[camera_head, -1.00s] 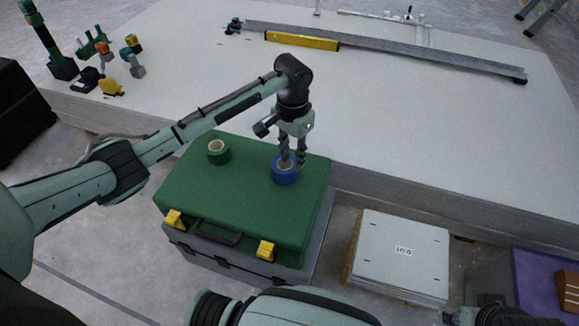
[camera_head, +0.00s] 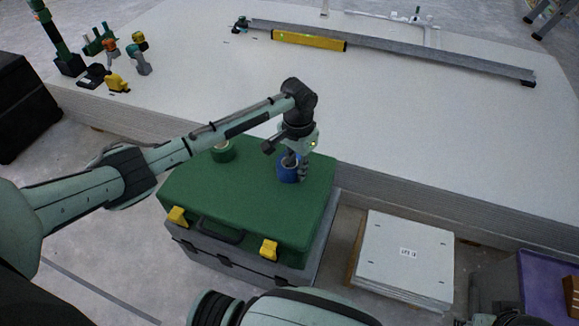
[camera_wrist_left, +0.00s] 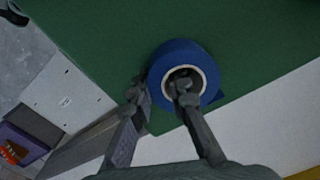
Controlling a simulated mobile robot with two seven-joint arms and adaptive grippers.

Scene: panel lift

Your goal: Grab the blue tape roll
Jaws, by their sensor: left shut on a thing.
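The blue tape roll (camera_head: 288,173) is at the right side of the green toolbox lid (camera_head: 245,208). My left gripper (camera_head: 293,163) points down at it in the head view. In the left wrist view the blue tape roll (camera_wrist_left: 186,70) shows its white core. One finger of my left gripper (camera_wrist_left: 160,92) is inside the core and the other is against the outside of the roll, so the gripper is shut on its wall. Whether the roll touches the lid is hard to tell. My right gripper's fingers are not visible.
A green tape roll (camera_head: 222,151) stands on the lid, partly behind my left arm. A large pale panel stack (camera_head: 420,130) lies behind the toolbox, with a yellow level (camera_head: 310,41) and several tools on it. Smaller white panels (camera_head: 405,258) and a purple bin (camera_head: 545,285) are at right.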

